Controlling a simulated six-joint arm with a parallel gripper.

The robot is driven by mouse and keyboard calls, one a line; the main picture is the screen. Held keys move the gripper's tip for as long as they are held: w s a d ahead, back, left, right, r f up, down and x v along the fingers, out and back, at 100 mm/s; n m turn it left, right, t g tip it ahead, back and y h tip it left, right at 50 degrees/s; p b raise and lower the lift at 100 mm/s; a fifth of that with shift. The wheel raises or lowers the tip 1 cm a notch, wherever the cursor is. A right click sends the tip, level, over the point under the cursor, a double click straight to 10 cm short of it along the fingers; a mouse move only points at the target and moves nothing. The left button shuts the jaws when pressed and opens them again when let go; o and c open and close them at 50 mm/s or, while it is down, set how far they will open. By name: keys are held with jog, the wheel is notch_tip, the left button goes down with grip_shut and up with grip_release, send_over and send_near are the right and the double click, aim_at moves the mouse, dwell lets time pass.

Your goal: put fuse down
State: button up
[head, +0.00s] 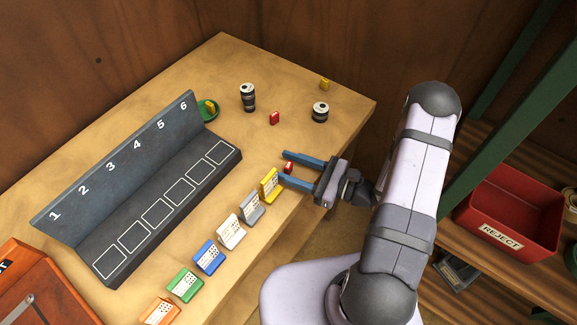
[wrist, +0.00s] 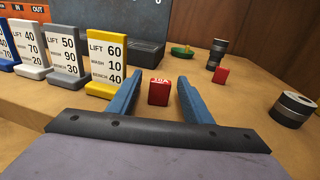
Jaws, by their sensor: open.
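A red fuse (wrist: 158,92) marked 10A stands upright on the table between the fingers of my gripper (wrist: 155,85). In the wrist view there is a gap on both sides of it, so the blue fingers are apart and not gripping it. In the head view my gripper (head: 301,170) is at the table's right edge, with the red fuse (head: 289,167) showing between its fingers. A second red fuse (head: 274,118) stands farther back on the table. A yellow fuse (head: 324,84) stands near the far corner. Another yellow fuse (head: 210,107) is in a green dish (head: 208,116).
Two dark cylinders (head: 248,97) (head: 320,112) stand at the back. A row of colored cards, ending in a yellow one (head: 269,186), lines the front edge left of my gripper. A dark numbered rack (head: 150,200) lies behind them. A red REJECT bin (head: 510,215) sits at right.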

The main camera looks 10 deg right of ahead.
aim_at(289, 164)
grip_shut()
jog(key=shift+r, duration=0.2)
jog(key=shift+r+b, duration=0.35)
jog(key=shift+r, duration=4.45)
